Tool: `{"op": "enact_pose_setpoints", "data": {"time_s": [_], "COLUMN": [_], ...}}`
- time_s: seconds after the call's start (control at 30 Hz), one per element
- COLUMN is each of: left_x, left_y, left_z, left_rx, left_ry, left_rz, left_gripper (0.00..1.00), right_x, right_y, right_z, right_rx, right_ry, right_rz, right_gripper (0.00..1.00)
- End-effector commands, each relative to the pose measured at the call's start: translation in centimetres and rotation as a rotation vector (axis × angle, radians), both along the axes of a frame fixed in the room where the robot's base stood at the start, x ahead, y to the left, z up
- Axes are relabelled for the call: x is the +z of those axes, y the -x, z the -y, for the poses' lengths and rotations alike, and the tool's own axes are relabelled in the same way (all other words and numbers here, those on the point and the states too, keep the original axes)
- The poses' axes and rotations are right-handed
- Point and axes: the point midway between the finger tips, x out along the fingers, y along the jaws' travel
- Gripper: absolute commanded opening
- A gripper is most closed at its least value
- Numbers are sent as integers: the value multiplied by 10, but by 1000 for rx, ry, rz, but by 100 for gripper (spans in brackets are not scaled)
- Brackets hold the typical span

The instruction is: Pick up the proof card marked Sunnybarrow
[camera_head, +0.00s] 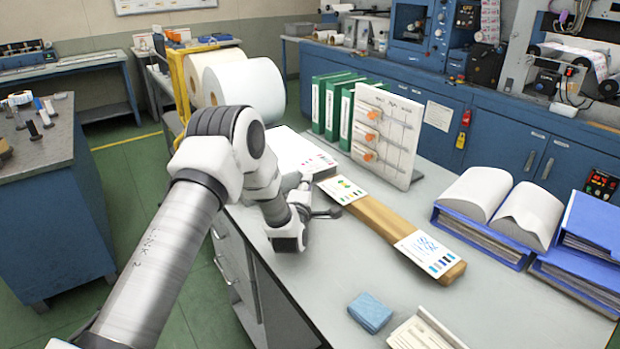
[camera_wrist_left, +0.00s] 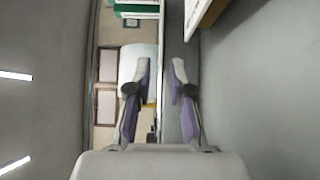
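Two printed proof cards lie on a tan wooden bar (camera_head: 382,221) on the grey table. The nearer card (camera_head: 427,253) has a blue pattern and colour patches. The farther card (camera_head: 342,190) has a green and yellow print. The lettering is too small to read, so I cannot tell which is Sunnybarrow. My left gripper (camera_head: 325,212) is just left of the bar's far end, low over the table and partly hidden by its wrist. In the left wrist view its two fingers (camera_wrist_left: 160,80) are apart with nothing between them. My right gripper is in neither view.
A white display board (camera_head: 400,125) and green binders (camera_head: 333,105) stand behind the bar. Blue binders with open pages (camera_head: 490,195) are at right. A blue sponge-like block (camera_head: 369,313) and a card on a stand (camera_head: 420,335) lie in front. Bare table separates them.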

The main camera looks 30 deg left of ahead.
Motion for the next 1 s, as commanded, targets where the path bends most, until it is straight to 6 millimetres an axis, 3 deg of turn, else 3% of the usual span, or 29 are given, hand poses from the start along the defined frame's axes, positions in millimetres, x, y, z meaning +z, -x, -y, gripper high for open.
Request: {"op": "enact_pose_setpoints", "data": {"time_s": [0.1,0.3,0.6,0.73,1.0], "left_x": [-6,-3,0,0,8], "left_y": [-18,-37,-40,-40,-40], "left_z": [-8,-16,-17,-17,-17], "left_rx": [1,0,0,0,0], "left_ry": [-1,0,0,0,0], "left_rz": [3,1,-1,-1,1], "left_gripper": [21,21,21,0,0], "right_x": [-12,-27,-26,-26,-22], "right_y": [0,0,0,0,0], "right_z": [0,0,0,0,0], "right_rx": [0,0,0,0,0], "right_ry": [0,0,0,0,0], "right_rz": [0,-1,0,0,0], "right_gripper": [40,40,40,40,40]}}
